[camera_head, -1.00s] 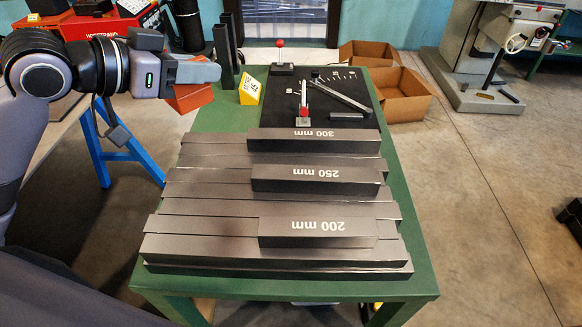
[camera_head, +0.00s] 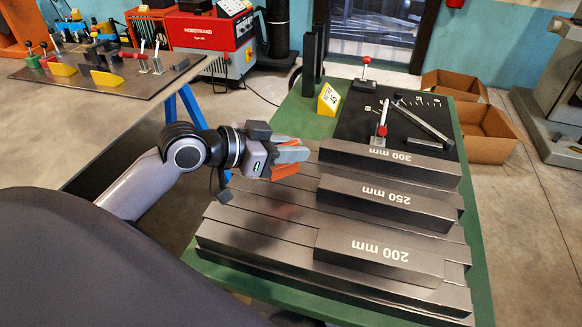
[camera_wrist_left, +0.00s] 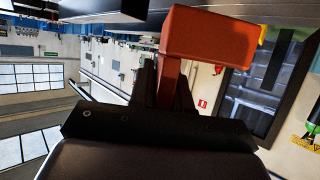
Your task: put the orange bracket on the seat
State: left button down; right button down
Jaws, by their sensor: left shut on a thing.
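My left gripper (camera_head: 297,155) is shut on the orange bracket (camera_head: 285,171). It holds the bracket above the left part of the green table, beside the 300 mm block. The gripper covers part of the bracket in the head view. In the left wrist view, the bracket (camera_wrist_left: 210,38) shows a wide orange block with a narrower leg between the fingers (camera_wrist_left: 163,90). I cannot tell which surface is the seat. My right gripper is not in view.
Dark steel blocks marked 300 mm (camera_head: 390,162), 250 mm (camera_head: 385,205) and 200 mm (camera_head: 375,257) lie on long grey bars. Behind them are a yellow sign (camera_head: 328,100), dark upright posts (camera_head: 308,62) and a black board (camera_head: 440,113). Cardboard boxes (camera_head: 486,137) stand at the right.

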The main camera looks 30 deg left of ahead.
aim_at(298, 167)
pick_arm(q)
jog(key=shift+f, duration=2.05)
jog(key=shift+f, duration=0.1)
jog(key=c, duration=1.1)
grip_release()
jog(key=shift+f, duration=0.1)
